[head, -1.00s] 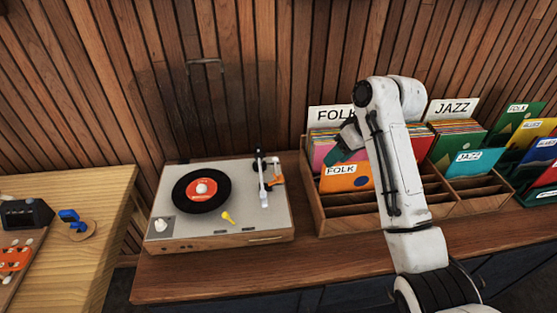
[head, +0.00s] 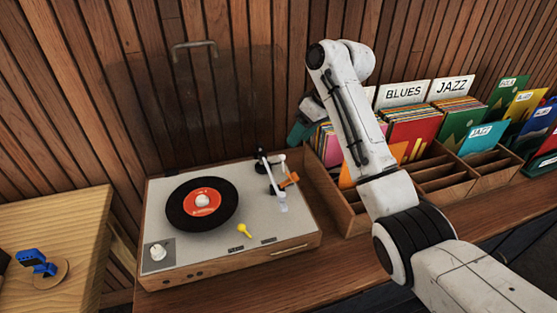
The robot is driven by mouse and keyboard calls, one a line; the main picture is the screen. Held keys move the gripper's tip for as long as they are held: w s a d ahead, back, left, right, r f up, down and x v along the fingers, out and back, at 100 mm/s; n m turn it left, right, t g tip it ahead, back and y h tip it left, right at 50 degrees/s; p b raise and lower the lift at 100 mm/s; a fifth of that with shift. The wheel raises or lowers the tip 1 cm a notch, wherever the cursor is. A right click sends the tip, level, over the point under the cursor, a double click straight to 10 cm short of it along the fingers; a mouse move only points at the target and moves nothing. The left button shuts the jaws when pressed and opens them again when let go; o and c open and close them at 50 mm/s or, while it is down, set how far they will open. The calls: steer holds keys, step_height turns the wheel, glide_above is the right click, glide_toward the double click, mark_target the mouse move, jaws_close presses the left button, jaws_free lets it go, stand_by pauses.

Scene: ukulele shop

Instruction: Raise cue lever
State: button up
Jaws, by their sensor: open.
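A turntable (head: 165,230) with a wooden base and grey top stands on the counter, with a black record (head: 180,215) with a red label on it. The tonearm (head: 271,178) is at the right of the deck, off the record. A small orange lever-like part (head: 288,181) sits beside it, and a small yellow lever (head: 243,230) is at the front. I cannot tell which is the cue lever. My gripper (head: 299,130), partly teal, is above and behind the turntable's right back corner, partly hidden by my arm. It is open and apart from the turntable.
A wooden record crate (head: 349,222) with sleeves and BLUES and JAZZ dividers stands right of the turntable, beneath my arm. A clear raised lid with a handle (head: 194,44) stands behind the deck. A light wooden table (head: 75,225) is at the left.

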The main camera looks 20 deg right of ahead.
mark_target(283, 164)
steer(key=x, duration=0.9)
steer(key=shift+a+f, duration=0.2)
steer(key=shift+f, duration=0.1)
steer(key=shift+c, duration=0.3)
jaws_close()
